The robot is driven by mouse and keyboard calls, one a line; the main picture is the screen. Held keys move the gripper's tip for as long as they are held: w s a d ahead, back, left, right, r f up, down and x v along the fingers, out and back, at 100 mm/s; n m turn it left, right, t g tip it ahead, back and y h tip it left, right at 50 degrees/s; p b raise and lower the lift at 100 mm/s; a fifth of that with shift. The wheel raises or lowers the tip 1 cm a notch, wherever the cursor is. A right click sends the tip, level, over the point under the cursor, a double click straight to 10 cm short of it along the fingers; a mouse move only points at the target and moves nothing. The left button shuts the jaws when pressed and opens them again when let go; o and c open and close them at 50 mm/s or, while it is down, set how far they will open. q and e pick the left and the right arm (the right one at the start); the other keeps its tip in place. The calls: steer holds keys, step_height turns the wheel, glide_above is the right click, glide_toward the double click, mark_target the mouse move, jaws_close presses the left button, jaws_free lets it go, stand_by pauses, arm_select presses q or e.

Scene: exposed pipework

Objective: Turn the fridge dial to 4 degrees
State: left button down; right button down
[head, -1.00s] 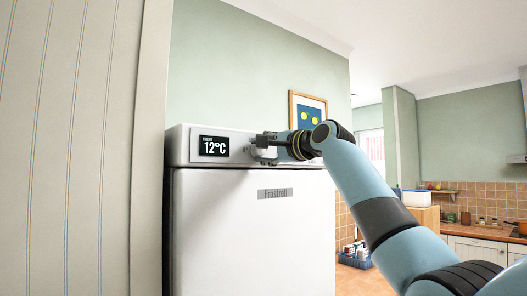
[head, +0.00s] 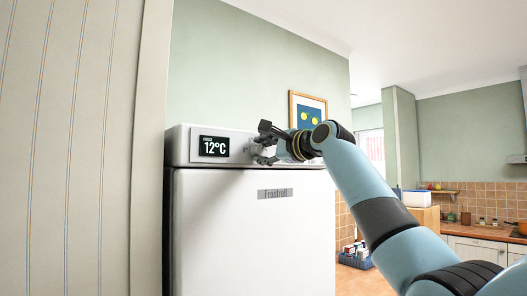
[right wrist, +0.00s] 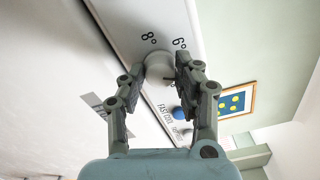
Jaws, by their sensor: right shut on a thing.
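The fridge (head: 250,225) is white, with a control panel along its top. Its display (head: 214,146) reads 12°C. The pale round dial (head: 252,149) sits right of the display, partly hidden by my right gripper (head: 266,144). In the right wrist view the dial (right wrist: 159,66) lies between the fingertips of my right gripper (right wrist: 161,77), which is shut on it. Printed marks 8° and 6° show beside the dial. My left gripper is not in view.
A blue button (right wrist: 177,112) sits on the panel near the dial, beside a printed label. A framed picture (head: 307,110) hangs behind the fridge. A panelled wall (head: 75,150) stands close on the left. A blue crate (head: 354,256) lies on the floor at right.

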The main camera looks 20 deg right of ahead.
steer(key=c, duration=0.9)
jaws_free()
steer(key=shift+c, duration=0.2)
steer(key=v, duration=1.2)
steer(key=shift+d, duration=0.1)
